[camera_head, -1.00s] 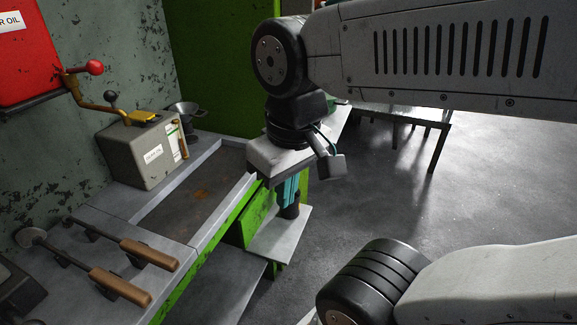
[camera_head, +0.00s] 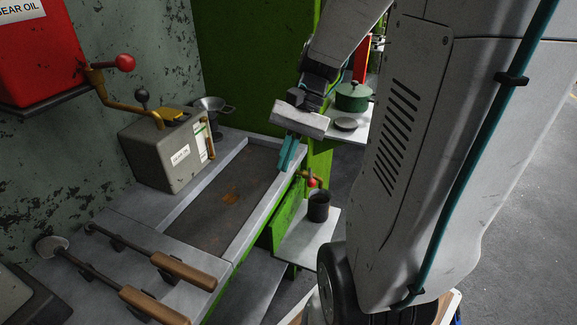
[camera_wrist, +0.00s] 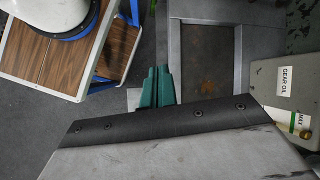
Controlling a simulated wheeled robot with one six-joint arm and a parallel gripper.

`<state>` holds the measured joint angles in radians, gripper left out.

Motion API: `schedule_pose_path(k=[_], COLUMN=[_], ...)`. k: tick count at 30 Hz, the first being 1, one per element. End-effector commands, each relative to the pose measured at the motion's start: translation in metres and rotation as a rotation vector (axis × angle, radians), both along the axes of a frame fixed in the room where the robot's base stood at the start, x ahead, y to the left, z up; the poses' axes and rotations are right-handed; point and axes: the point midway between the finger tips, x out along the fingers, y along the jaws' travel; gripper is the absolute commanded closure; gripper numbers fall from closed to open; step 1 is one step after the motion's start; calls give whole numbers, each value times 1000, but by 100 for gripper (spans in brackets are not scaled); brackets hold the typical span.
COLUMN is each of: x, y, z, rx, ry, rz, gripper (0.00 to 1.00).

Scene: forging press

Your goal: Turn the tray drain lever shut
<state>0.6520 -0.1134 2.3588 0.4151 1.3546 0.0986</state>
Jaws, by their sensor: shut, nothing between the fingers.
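The tray (camera_head: 240,174) is a shallow recess with a rusty brown floor, set in the grey bench top; it also shows in the wrist view (camera_wrist: 207,50). Beyond its front edge, a small brass drain valve with a red-knobbed lever (camera_head: 312,182) stands out above a dark cup (camera_head: 318,206). The lever's exact angle is too small to tell. My gripper (camera_head: 286,168) has teal fingers, shut and empty, pointing down by the tray's front right corner, left of the lever and apart from it. The wrist view shows the fingers (camera_wrist: 156,72) beside the tray; the lever is hidden there.
A red gear oil tank (camera_head: 40,60) with another red-knobbed brass lever (camera_head: 122,64) hangs at left. A grey oil box (camera_head: 165,155) and funnel (camera_head: 208,108) stand behind the tray. Wooden-handled tools (camera_head: 180,270) lie in front. A green pot (camera_head: 353,96) stands beyond on a shelf.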

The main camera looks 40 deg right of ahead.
Motion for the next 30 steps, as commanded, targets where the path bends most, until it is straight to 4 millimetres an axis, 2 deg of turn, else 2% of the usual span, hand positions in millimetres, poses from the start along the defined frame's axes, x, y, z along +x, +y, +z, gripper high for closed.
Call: schedule_pose_path(k=[1, 5, 8, 12, 15, 18, 21, 24, 27, 30], x=[4, 11, 8, -11, -32, -53, -69, -79, -79, -70], y=[-22, -74, -118, -180, -217, -246, -264, -273, -274, -268], z=[-12, -39, -64, -105, -134, -159, -176, -186, -190, -192], rx=[68, 245, 386, 587, 718, 823, 899, 939, 954, 956], ry=[37, 91, 117, 129, 122, 107, 92, 81, 77, 79], rz=[-107, -370, -572, -851, -1025, -1163, -1256, -1306, -1323, -1324], gripper=[100, 100, 100, 100, 100, 100, 100, 100, 100, 100])
